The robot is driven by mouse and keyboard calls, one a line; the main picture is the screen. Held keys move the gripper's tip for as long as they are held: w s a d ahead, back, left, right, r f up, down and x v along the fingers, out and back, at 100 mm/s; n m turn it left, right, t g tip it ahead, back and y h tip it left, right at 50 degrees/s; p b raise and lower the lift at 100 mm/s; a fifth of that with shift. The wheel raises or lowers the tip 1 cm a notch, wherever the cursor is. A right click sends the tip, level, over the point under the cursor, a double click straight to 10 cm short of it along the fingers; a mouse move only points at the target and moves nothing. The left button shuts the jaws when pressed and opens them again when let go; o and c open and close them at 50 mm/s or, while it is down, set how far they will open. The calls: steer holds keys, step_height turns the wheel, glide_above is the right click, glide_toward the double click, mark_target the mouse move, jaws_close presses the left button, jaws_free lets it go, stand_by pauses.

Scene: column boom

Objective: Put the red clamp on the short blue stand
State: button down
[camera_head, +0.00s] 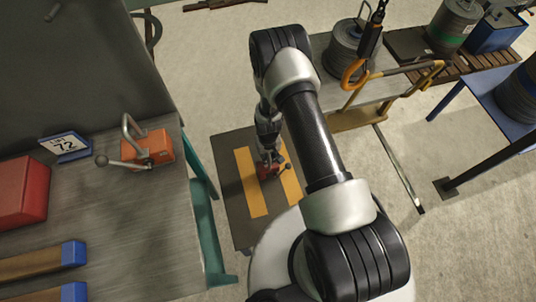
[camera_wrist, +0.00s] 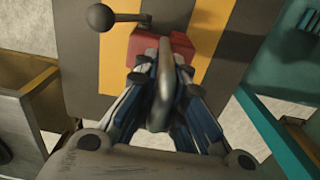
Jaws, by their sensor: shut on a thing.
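The red clamp (camera_head: 268,170) is over a low dark top with yellow stripes (camera_head: 238,203) in the head view; I cannot tell whether it touches that top. In the wrist view the clamp (camera_wrist: 185,46) shows its red body, a ball-ended lever and a grey upright handle. My gripper (camera_wrist: 157,88) is shut on this handle, one finger on each side. In the head view my gripper (camera_head: 267,153) is partly hidden by my arm. A blue-framed table (camera_head: 484,84) is at the right; I cannot tell whether it is the short blue stand.
An orange clamp (camera_head: 158,148) and a "72" sign (camera_head: 66,146) stand on the grey bench (camera_head: 130,215) at left, beside a red box (camera_head: 22,190). A teal frame (camera_head: 204,220) runs along that bench. Dark weights (camera_head: 352,50) stand on a bench at the back.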

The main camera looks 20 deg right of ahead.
steer(key=shift+w+f, duration=0.1)
steer(key=shift+f, duration=0.85)
steer(key=shift+f+b, duration=0.1)
steer(key=shift+b, duration=0.2)
steer(key=c, duration=2.1)
jaws_free()
steer(key=shift+f, duration=0.15)
steer(key=o, duration=0.4)
steer(key=shift+o, duration=0.2)
